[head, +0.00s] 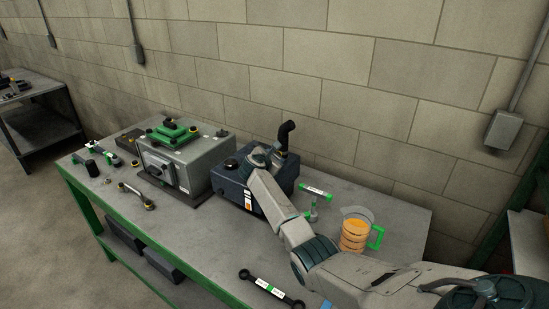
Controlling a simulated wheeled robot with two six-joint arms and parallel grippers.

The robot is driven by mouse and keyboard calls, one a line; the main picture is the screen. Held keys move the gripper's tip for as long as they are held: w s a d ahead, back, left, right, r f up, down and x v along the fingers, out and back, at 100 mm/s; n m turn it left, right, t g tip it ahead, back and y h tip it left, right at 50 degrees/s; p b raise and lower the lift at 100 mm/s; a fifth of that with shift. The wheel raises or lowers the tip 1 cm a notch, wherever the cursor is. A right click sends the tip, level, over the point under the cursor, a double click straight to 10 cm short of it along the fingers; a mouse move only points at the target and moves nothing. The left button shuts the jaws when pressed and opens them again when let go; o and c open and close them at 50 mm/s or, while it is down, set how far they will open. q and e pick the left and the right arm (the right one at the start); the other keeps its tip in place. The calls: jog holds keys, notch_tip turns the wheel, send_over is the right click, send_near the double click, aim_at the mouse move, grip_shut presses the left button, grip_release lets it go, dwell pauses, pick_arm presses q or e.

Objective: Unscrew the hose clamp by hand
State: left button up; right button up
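A black elbow-shaped hose (287,130) stands up from the back right of a dark blue box-shaped unit (228,183) on the bench. A small brassy ring, perhaps the hose clamp, shows at the hose's foot (283,152), partly hidden by my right gripper. My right arm comes in from the lower right. My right gripper (274,153) is at the hose's foot, over the blue unit. Its fingers are too small and hidden to tell whether they are open or shut, or touching the clamp. My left gripper is not in view.
The bench (205,255) has a clear front middle. A grey engine block (190,165) with green parts stands left of the blue unit. A block wall stands behind.

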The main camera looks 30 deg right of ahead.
jog(key=shift+w+a+f+n+g+h+b, duration=0.15)
jog(key=shift+n+g+b, duration=0.45)
jog(key=shift+b, duration=0.5)
jog(key=shift+w+d+n+g+h+b, duration=0.15)
jog(key=shift+n+g+b, duration=0.25)
jog(key=shift+n+b, duration=0.55)
jog(key=shift+a+n+g+b, duration=0.15)
jog(key=shift+n+g+b, duration=0.45)
jog(key=shift+b, duration=0.65)
jog(key=shift+r+n+b, duration=0.2)
jog(key=shift+n+b, duration=0.05)
jog(key=shift+b, duration=0.05)
jog(key=shift+h, duration=0.3)
jog(key=o, duration=1)
